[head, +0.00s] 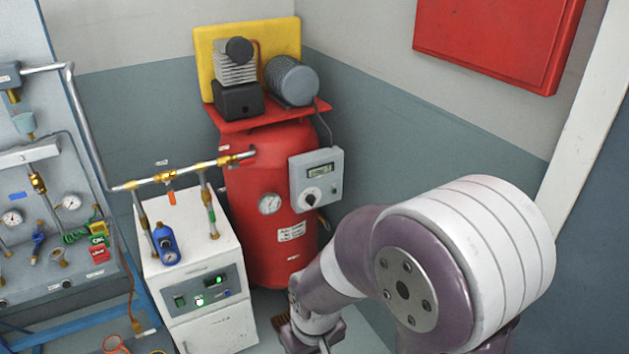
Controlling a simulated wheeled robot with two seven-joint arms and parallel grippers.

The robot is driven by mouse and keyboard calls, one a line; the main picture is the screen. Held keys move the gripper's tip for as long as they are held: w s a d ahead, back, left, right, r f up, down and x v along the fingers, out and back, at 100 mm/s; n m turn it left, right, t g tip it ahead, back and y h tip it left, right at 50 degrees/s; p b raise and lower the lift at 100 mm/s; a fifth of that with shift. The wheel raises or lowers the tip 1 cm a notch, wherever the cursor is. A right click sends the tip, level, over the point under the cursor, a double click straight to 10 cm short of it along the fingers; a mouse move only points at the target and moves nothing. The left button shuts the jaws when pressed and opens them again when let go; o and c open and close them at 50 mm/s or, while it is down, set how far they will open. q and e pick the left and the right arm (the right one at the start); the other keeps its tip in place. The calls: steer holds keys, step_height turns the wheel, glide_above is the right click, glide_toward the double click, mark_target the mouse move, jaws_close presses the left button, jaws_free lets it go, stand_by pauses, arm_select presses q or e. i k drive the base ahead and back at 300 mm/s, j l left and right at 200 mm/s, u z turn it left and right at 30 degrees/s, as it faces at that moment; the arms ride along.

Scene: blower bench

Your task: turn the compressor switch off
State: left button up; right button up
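The red compressor (270,225) stands in the corner, with a black pump and a grey motor on its top plate. A grey control box (316,179) is fixed to the right front of its tank. The box has a small display and a dark rotary switch (313,196) with a light pointer mark; its exact setting is too small to read. My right arm comes in from the right, and my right gripper (312,338) is low at the bottom edge, below and apart from the box. Its fingers cannot be made out clearly. My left gripper is not in view.
A white dryer cabinet (203,275) with a lit green display stands left of the compressor. Brass-fitted pipes (180,177) run above it to the tank. A panel with gauges (45,220) is at far left. A red wall box (500,40) hangs upper right.

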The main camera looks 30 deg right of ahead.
mark_target(311, 199)
steer(key=l+z, duration=0.1)
steer(key=z, duration=0.3)
steer(key=i+z, duration=0.1)
steer(key=z, duration=0.3)
steer(key=i+l+z, duration=0.1)
steer(key=z, duration=0.7)
steer(key=i, duration=1.1)
steer(key=l+z, duration=0.05)
